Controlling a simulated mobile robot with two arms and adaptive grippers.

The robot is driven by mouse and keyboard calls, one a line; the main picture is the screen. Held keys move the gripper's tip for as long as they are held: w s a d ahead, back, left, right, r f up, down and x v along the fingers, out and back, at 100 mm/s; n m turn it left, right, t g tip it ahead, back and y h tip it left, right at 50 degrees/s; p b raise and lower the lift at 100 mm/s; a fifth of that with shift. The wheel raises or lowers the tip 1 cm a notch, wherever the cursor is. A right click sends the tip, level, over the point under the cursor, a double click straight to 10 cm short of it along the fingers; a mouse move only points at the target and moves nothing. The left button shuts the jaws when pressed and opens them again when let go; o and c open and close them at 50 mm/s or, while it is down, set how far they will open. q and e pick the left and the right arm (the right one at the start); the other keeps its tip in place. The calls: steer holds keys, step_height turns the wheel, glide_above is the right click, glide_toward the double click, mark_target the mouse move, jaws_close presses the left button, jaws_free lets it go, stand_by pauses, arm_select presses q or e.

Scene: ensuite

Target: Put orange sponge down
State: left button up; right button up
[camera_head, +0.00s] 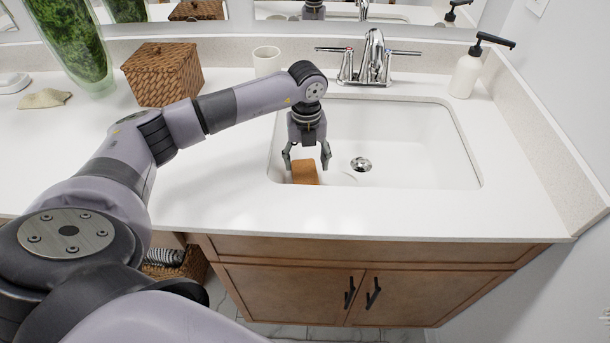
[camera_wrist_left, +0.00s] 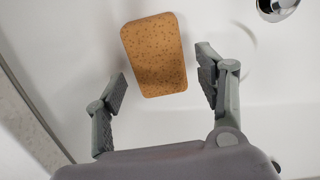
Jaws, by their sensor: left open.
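The orange sponge (camera_head: 305,173) is in the left part of the white sink basin (camera_head: 420,150), near its front edge. My left gripper (camera_head: 307,160) is above it with its fingers spread on either side. In the left wrist view the sponge (camera_wrist_left: 154,55) lies between and ahead of the open fingers (camera_wrist_left: 160,90), with white gaps on both sides, so neither finger appears to touch it. My right gripper is not in view.
A chrome faucet (camera_head: 373,60) stands behind the basin, with a drain (camera_head: 361,164) right of the sponge. A soap dispenser (camera_head: 466,74), a white cup (camera_head: 266,61), a wicker box (camera_head: 163,75) and a green vase (camera_head: 72,42) stand on the counter. The basin's right side is clear.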

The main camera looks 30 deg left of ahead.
mark_target(305, 172)
arm_select(q)
step_height(305, 172, down, 5)
steer(key=shift+s+r+p, duration=0.1)
steer(key=shift+s+p, duration=0.05)
steer(key=shift+p, duration=0.15)
steer(key=shift+c, duration=0.5)
steer(key=shift+a, duration=0.1)
steer(key=c, duration=0.7)
steer(key=shift+r, duration=0.1)
